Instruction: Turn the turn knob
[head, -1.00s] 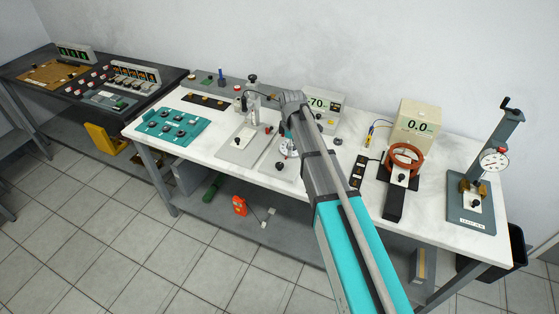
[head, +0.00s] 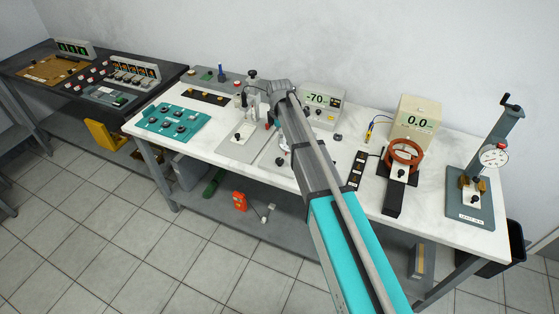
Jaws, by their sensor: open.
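A white meter box (head: 324,105) reading about -70 stands at the back of the white bench, with small controls on its front. A black round knob (head: 252,75) tops a post left of my wrist. Another small dark knob (head: 338,137) sits on the bench right of my arm. I cannot tell which of these is the turn knob. My arm reaches over the bench from the lower right, and its wrist ends just left of the meter box. My gripper's fingers are hidden behind the wrist and arm, as is part of the apparatus beneath.
A teal panel with several knobs (head: 173,122) lies at the bench's left. Right of my arm stand a black strip (head: 357,170), a beige box reading 0.0 (head: 416,122) with an orange coil (head: 404,153), and a gauge stand (head: 490,180). A dark table (head: 150,85) is at left.

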